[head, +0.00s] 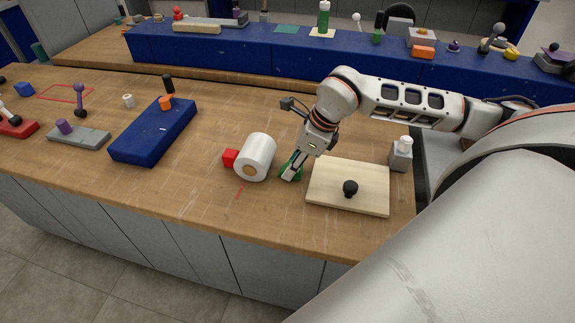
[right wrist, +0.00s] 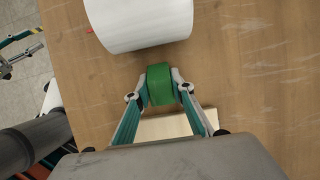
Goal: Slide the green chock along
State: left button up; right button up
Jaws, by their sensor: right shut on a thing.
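The green chock (right wrist: 160,84) lies on the wooden bench top between the fingertips of my right gripper (right wrist: 160,85), which is shut on it. In the head view the chock (head: 292,166) is partly hidden behind the fingers of my right gripper (head: 290,175). The white roll (head: 256,157) lies just left of the chock, with a narrow gap showing in the wrist view. A red block (head: 230,158) sits against the roll's far left side.
A pale board (head: 348,187) with a black knob (head: 350,188) lies right of the gripper. A grey dispenser (head: 400,154) stands behind it. A blue slab (head: 153,131) lies to the left. Bare bench top separates the slab from the red block.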

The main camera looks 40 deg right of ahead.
jog(key=o, duration=1.2)
jog(key=v, duration=1.2)
